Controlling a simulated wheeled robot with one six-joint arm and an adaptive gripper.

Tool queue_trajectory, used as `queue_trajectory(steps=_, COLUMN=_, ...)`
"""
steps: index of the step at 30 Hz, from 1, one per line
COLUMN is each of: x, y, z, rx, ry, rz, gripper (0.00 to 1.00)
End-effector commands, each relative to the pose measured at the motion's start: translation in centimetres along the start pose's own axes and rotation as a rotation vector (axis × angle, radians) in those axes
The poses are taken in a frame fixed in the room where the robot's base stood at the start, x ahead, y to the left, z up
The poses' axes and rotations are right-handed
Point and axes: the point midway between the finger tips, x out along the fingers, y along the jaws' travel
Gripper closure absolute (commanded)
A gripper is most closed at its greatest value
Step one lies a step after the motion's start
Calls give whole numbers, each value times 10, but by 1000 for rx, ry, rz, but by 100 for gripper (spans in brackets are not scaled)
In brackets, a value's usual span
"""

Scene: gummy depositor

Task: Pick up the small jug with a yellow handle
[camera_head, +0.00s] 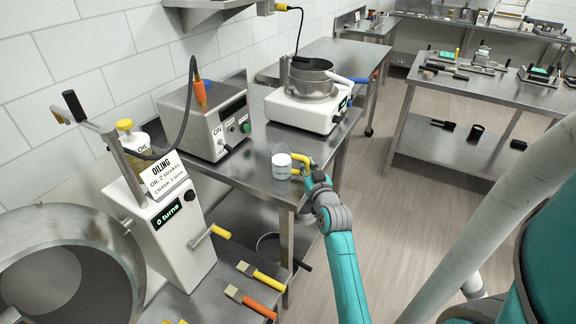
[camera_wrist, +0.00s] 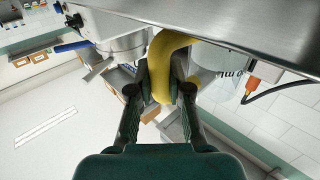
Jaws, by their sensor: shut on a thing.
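The small jug (camera_head: 281,167) is clear with pale contents and appears upright by the front corner of the steel table. I cannot tell whether its base touches the table top. Its yellow handle (camera_head: 301,160) faces right, towards my arm. My gripper (camera_head: 306,172) is shut on this handle. In the wrist view the yellow handle (camera_wrist: 163,62) passes between the two fingers of my gripper (camera_wrist: 160,84). The see-through jug body (camera_wrist: 220,75) shows beside it, partly blending with the background.
Behind the jug stand a control box (camera_head: 212,122) with a cable and a white scale-like machine (camera_head: 303,108) bearing a metal pot (camera_head: 309,80). An oiling machine (camera_head: 170,220) and brushes (camera_head: 262,275) are at the lower left. The floor to the right (camera_head: 425,220) is clear.

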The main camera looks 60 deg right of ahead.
Motion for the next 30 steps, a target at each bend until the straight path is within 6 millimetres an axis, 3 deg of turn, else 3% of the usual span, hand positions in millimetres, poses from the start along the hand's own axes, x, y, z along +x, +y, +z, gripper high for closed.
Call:
queue_trajectory(steps=8, x=0, y=0, z=-2, rx=0, ry=2, rz=0, gripper=100)
queue_trajectory(steps=14, x=0, y=0, z=-16, rx=-1, ry=3, rz=0, gripper=100)
queue_trajectory(steps=20, x=0, y=0, z=-53, rx=-2, ry=7, rz=0, gripper=100)
queue_trajectory(steps=30, x=0, y=0, z=-138, rx=-1, ry=7, rz=0, gripper=100)
